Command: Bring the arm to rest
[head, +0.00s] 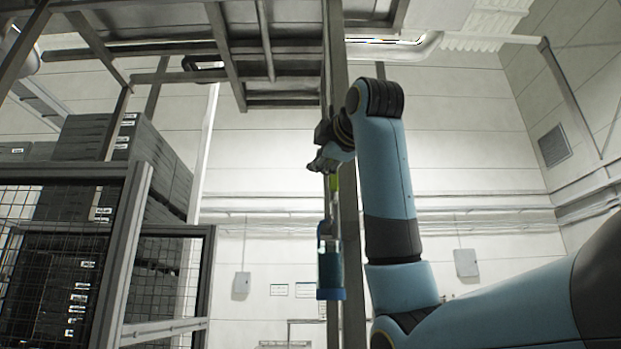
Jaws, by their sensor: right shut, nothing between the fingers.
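My right arm comes in from the lower right and rises to a bent joint near the middle of the head view. My right gripper (321,162) is at the end of its wrist, small and dark, pointing left and a little down. It is shut, with nothing seen between its fingers. It appears in front of or beside a tall grey post, and I cannot tell the gap. My left gripper is not in view.
A blue and grey cylinder (329,260) with a green top appears below the gripper. A steel frame (232,55) hangs overhead. Mesh fencing (130,255) and stacked dark crates (150,160) stand left. Space between fence and post looks open.

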